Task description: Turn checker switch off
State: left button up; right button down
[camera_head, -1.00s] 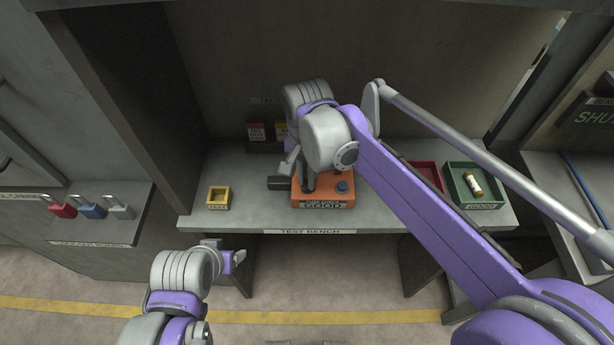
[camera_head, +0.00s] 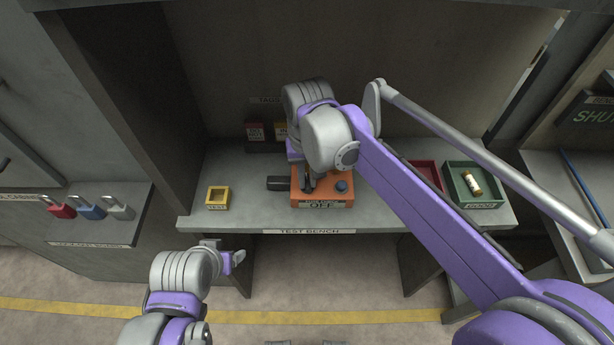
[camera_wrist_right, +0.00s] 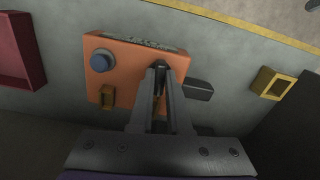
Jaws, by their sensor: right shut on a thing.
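The checker is an orange box (camera_head: 325,186) on the test bench, with a blue round button (camera_head: 342,186) on top and a front label that reads OFF. In the right wrist view the checker (camera_wrist_right: 125,57) shows its blue button (camera_wrist_right: 101,61) and a small brown-yellow block. My right gripper (camera_wrist_right: 160,69) is shut on the dark switch lever (camera_wrist_right: 160,65) on the checker's top; the fingers cover most of it. In the head view this gripper (camera_head: 308,184) is partly hidden by its own wrist. My left gripper (camera_head: 235,259) hangs in front of the bench, away from the checker.
A black block (camera_head: 277,183) sticks out from the checker's left side. A yellow tray (camera_head: 217,204) stands left on the bench (camera_head: 250,215). A red tray (camera_head: 428,168) and a green tray (camera_head: 490,205) holding a cylinder (camera_head: 472,185) stand right. Padlocks hang at far left.

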aim_at(308, 182)
jog(key=shift+d+n, duration=0.1)
jog(key=shift+n, duration=2.1)
jog(key=c, duration=0.9)
grip_release()
jog(key=shift+o, duration=0.2)
notch_tip(308, 182, up, 11)
jog(key=shift+p, duration=0.3)
jog(key=shift+f, duration=0.1)
